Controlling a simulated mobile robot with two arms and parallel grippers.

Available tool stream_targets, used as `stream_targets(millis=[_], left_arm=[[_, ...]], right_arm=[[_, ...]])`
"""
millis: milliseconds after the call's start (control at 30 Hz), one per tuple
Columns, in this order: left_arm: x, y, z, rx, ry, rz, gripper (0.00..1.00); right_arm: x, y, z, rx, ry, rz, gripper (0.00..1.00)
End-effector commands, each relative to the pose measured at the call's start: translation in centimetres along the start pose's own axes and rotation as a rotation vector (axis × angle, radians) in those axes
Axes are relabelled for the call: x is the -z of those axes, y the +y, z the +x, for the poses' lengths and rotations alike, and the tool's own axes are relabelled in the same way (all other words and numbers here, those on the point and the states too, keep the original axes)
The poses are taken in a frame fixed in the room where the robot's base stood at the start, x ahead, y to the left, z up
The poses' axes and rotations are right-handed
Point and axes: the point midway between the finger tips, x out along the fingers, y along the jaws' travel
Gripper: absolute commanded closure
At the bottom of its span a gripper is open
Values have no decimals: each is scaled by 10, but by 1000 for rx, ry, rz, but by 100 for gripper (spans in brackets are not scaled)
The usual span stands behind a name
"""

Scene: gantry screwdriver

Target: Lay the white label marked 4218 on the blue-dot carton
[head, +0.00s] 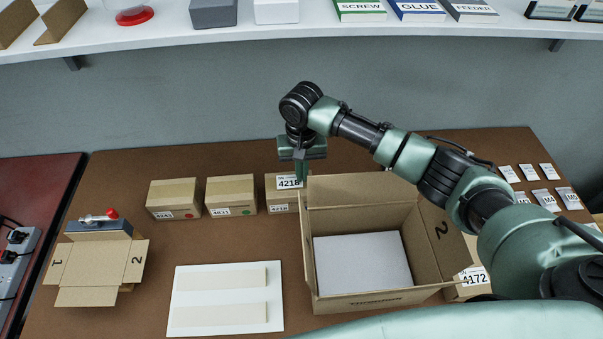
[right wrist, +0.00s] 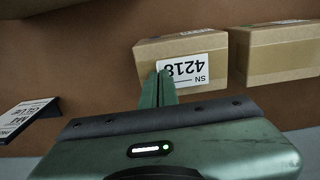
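The white label marked 4218 (head: 287,181) is at the top of the rearmost right carton (head: 284,196) of a row; its print shows upside down in the right wrist view (right wrist: 190,70). My right gripper (head: 302,175) points down there, its fingers (right wrist: 158,90) close together at one end of the label and apparently pinching it. I cannot tell whether the label touches the carton top. The carton's front bears a small 4218 tag; its dot is hidden, with the open box in front. My left gripper is not in view.
Red-dot (head: 173,199) and green-dot (head: 231,195) cartons stand to the left. A large open box (head: 436,245) stands close in front. Several labels (head: 547,200) lie at the right.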

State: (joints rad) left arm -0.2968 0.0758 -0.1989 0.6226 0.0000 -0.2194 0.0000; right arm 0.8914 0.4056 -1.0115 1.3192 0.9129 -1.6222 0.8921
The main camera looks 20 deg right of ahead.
Motion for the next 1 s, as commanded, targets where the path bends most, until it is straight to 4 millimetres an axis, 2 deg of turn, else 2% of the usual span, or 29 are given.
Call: stream_targets(millis=[100, 1000], left_arm=[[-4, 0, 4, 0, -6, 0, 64], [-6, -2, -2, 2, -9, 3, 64]], right_arm=[[0, 0, 3, 0, 0, 0, 100], [0, 0, 5, 0, -1, 0, 100]])
